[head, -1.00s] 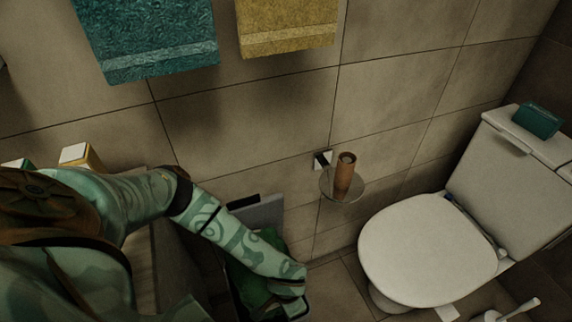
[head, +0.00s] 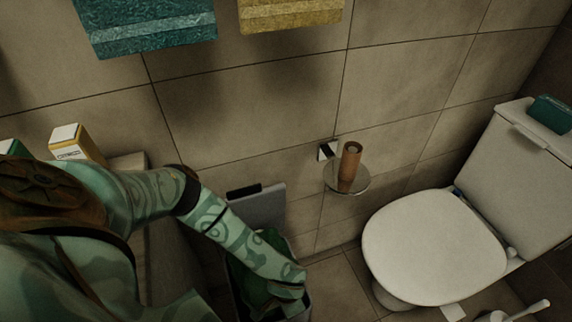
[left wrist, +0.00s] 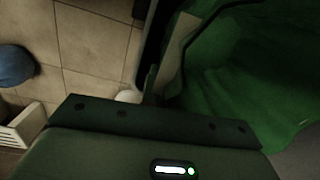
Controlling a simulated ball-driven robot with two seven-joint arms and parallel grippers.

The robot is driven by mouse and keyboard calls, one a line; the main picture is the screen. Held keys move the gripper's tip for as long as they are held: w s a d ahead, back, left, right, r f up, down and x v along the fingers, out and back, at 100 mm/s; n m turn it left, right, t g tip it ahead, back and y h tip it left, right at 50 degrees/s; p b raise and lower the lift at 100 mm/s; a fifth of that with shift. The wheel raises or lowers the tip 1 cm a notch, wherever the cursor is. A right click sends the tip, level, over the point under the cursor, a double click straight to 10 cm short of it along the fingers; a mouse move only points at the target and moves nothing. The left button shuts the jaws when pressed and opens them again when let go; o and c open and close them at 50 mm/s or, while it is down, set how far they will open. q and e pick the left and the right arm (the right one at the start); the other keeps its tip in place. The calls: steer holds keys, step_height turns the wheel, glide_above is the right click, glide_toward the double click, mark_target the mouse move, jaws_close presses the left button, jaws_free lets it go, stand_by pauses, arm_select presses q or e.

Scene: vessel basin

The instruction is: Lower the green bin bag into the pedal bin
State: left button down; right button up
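The pedal bin stands at the bottom centre of the head view, with its grey lid (head: 262,208) raised against the wall. The green bin bag (head: 254,292) shows in the bin's opening, partly hidden behind my left arm. The bag also fills the upper right of the left wrist view (left wrist: 255,65), beside a dark bin edge (left wrist: 157,45). My left gripper (head: 292,294) is low at the bin's opening, against or very near the bag. Its dark body (left wrist: 165,122) crosses the left wrist view; its fingertips cannot be made out. My right gripper is not in view.
A toilet (head: 435,245) stands to the right, with a toilet brush (head: 525,309) beside it. A wall holder carries a brown roll (head: 349,165). A carton (head: 75,142) stands on a counter at left. Tiled floor (head: 345,290) is clear between bin and toilet.

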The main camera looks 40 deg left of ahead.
arm_select(q)
steer(key=shift+f+b, duration=0.35)
steer(key=shift+f, duration=0.8)
steer(key=shift+f+b, duration=0.55)
steer(key=shift+f, duration=0.1)
step_height(320, 180, down, 4)
steer(key=shift+r+b, duration=0.1)
steer(key=shift+b, duration=0.95)
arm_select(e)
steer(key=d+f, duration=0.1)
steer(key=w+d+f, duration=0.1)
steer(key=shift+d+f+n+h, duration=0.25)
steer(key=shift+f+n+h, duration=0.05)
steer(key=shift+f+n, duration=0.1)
